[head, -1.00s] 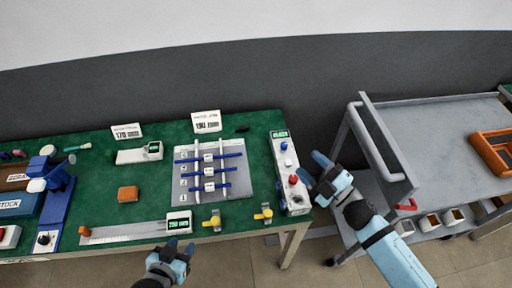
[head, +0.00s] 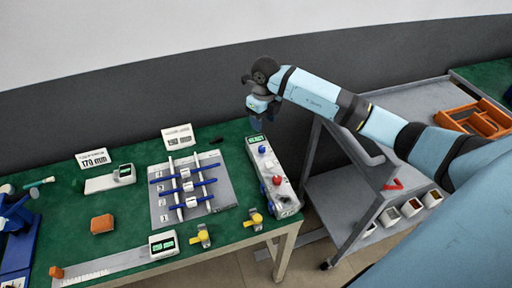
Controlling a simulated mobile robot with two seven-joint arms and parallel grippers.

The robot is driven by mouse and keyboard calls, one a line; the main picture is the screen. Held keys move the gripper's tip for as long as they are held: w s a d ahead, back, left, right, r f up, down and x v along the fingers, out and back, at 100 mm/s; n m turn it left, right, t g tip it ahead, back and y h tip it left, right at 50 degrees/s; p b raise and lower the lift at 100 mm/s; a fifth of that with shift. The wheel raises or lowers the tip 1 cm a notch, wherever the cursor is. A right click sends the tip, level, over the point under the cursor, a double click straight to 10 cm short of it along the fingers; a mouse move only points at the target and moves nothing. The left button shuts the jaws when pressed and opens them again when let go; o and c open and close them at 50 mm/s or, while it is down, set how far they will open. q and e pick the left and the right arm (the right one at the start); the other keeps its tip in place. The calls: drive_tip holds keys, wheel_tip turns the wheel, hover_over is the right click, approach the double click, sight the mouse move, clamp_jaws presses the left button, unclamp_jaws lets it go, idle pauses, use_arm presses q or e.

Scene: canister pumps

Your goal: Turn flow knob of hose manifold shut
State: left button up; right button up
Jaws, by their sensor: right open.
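A long grey unit (head: 283,198) lies along the right end of the green table, and I take it for the hose manifold. It has a green display (head: 253,140) at its far end, a blue knob (head: 262,149) near that, and a red knob (head: 277,180) towards the near end. I cannot tell which one is the flow knob. My right gripper (head: 260,117) is open and empty, pointing down above the far end of the unit, apart from the knobs. My left gripper is out of view.
A grey board with blue bars (head: 225,190) lies left of the unit. Two yellow parts (head: 254,219) sit at the table's front edge. A grey cart (head: 335,190) stands close on the right. An orange block (head: 102,224) lies farther left on the green table (head: 130,205).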

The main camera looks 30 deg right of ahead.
sight(262, 147)
drive_tip(key=f, duration=1.2)
drive_tip(key=shift+a+p, duration=0.2)
drive_tip(key=shift+p, duration=0.15)
drive_tip(key=c, duration=0.9)
